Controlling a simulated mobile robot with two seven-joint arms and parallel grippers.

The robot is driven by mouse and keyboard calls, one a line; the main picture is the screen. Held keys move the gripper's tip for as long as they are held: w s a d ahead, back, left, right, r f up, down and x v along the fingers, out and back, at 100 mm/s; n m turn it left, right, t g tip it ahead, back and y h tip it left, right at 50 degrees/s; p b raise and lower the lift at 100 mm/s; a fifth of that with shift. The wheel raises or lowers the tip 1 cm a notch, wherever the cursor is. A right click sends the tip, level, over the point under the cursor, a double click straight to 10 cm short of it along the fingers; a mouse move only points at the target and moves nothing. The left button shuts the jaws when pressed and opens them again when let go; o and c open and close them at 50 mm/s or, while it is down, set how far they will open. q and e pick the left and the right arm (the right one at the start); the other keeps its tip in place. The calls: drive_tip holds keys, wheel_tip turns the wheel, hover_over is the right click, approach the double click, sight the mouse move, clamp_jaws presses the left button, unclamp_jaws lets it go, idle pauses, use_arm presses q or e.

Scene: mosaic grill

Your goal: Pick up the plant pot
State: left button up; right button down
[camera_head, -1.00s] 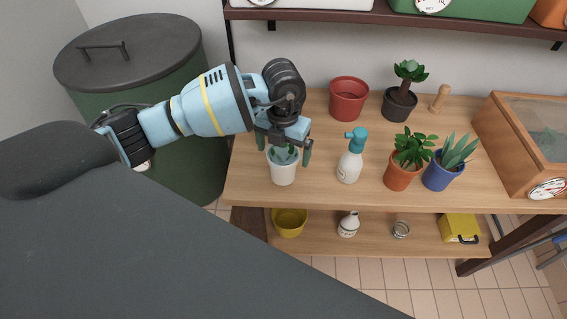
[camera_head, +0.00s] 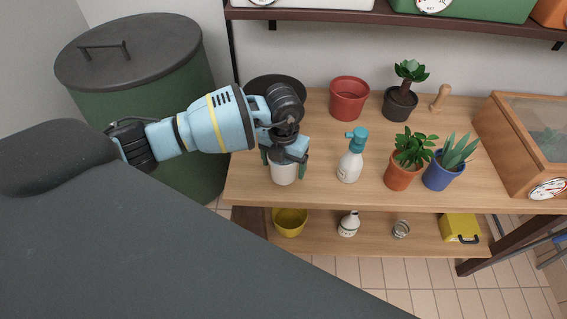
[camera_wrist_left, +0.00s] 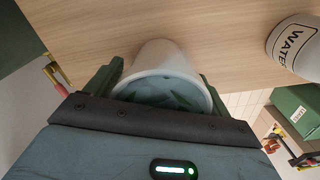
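A white plant pot (camera_head: 284,174) stands upright near the front left of the wooden table (camera_head: 335,197). Dark green leaves show inside its rim in the left wrist view (camera_wrist_left: 160,75). My left gripper (camera_head: 284,160) is over the pot from above, with one green finger on each side of it. In the left wrist view the fingers (camera_wrist_left: 157,82) flank the rim closely and look open; firm contact cannot be made out. My gripper hides the pot's top in the head view. My right gripper is out of view.
A white spray bottle (camera_head: 349,168) stands to the right. Beyond it are an orange pot (camera_head: 400,178), a blue pot (camera_head: 437,178), a red pot (camera_head: 348,100) and a dark pot (camera_head: 399,104). A wooden case (camera_head: 520,145) closes the right side. A green bin (camera_head: 180,90) stands left.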

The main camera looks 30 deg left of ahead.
use_arm(q)
drive_tip(key=c, duration=1)
drive_tip(key=shift+r, duration=0.1)
drive_tip(key=shift+w+r, duration=0.1)
drive_tip(key=shift+r, duration=0.35)
drive_tip(key=r, duration=0.1)
drive_tip(key=s+r, duration=0.1)
drive_tip(key=shift+d+r, duration=0.15)
drive_tip(key=shift+r, duration=0.15)
drive_tip(key=s+d, duration=0.2)
drive_tip(key=s, duration=0.5)
drive_tip(key=s+d+r, duration=0.1)
drive_tip(key=s+d, duration=0.2)
drive_tip(key=s, duration=0.4)
drive_tip(key=shift+d+r+p, duration=0.2)
drive_tip(key=shift+d+p, duration=0.05)
drive_tip(key=shift+p, duration=0.05)
